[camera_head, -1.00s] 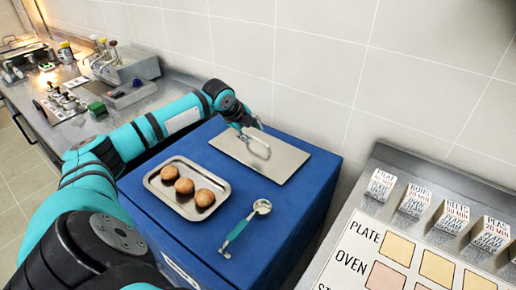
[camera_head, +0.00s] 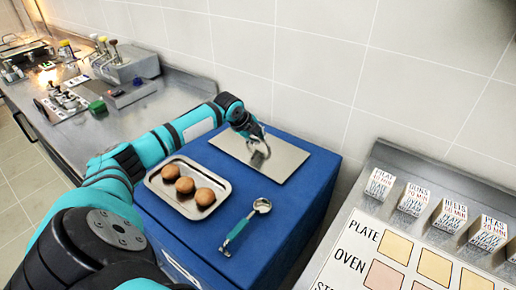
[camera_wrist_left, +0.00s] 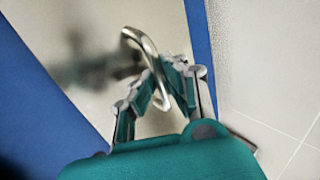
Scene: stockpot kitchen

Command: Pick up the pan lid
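The pan lid (camera_head: 287,161) is a flat, rectangular silver plate lying at the back of the blue surface. Its bent metal handle (camera_wrist_left: 134,38) shows in the left wrist view, rising from the plate. My left gripper (camera_head: 259,152) is down over the lid at the handle, and it also shows in the left wrist view (camera_wrist_left: 164,76). Its two teal-padded fingers stand on either side of the handle, with a small gap between them. Part of the handle is hidden by the fingers in the head view. My right gripper is not in view.
A metal tray (camera_head: 152,182) with three round brown buns (camera_head: 186,185) sits left of the lid. A teal-handled ladle (camera_head: 240,228) lies in front. The tiled wall (camera_head: 310,60) is close behind. Labelled boxes (camera_head: 416,199) stand at right.

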